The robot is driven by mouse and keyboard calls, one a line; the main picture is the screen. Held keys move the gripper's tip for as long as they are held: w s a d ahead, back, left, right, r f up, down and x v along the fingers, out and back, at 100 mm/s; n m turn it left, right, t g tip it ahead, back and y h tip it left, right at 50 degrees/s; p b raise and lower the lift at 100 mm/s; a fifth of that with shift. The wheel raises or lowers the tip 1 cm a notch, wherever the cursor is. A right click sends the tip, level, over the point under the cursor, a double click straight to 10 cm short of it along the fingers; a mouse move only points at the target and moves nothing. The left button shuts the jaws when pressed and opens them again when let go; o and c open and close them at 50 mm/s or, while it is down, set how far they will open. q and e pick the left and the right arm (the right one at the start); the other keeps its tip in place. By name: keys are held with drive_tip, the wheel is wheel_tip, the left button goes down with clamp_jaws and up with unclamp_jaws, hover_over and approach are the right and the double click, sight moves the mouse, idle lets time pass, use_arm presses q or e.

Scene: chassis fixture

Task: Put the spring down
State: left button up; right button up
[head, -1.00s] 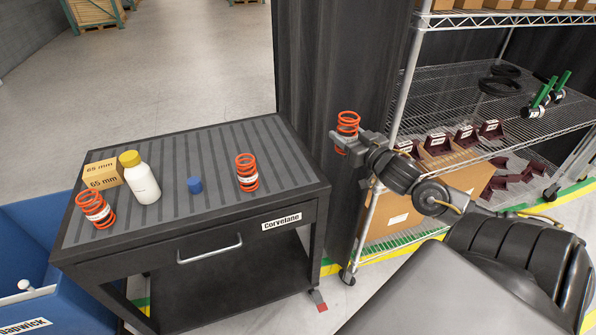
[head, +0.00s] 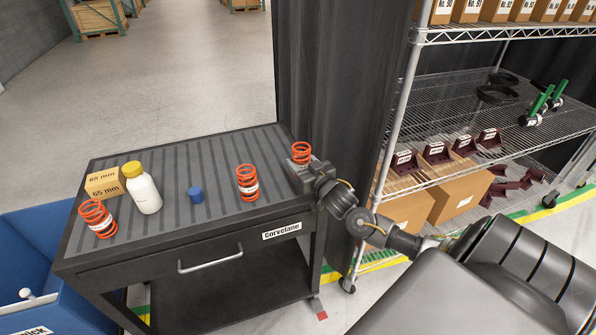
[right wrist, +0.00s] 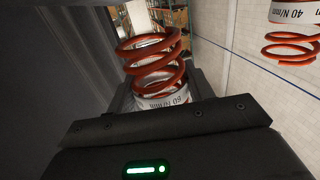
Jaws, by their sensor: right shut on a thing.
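My right gripper (head: 301,163) is shut on an orange coil spring (head: 301,151) at the right end of the cart's top (head: 215,215). The held spring stands upright; in the right wrist view it (right wrist: 152,62) shows a white label reading "60 N/mm" between the jaws. I cannot tell whether its base touches the top. A second orange spring (head: 247,183) stands on the top to the left of the gripper. My left gripper is out of view.
A white bottle with a yellow cap (head: 143,190), a "65 mm" box (head: 103,184) and a small blue cylinder (head: 195,194) stand on the cart. A wire shelf rack (head: 402,130) is at the right. A blue bin (head: 35,260) is at the left.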

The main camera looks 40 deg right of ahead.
drive_tip(key=f, duration=0.1)
drive_tip(key=p, duration=0.1)
drive_tip(key=w+f, duration=0.1)
drive_tip(key=shift+a+f+p, duration=0.3)
drive_tip(key=shift+a, duration=0.05)
drive_tip(key=shift+s+f, duration=0.1)
drive_tip(key=shift+f, duration=0.4)
drive_tip(key=shift+f, duration=0.1)
drive_tip(key=o, duration=0.8)
drive_tip(key=shift+f, duration=0.2)
drive_tip(key=o, duration=0.5)
drive_tip(key=shift+r, duration=0.1)
drive_tip(key=shift+c, duration=0.2)
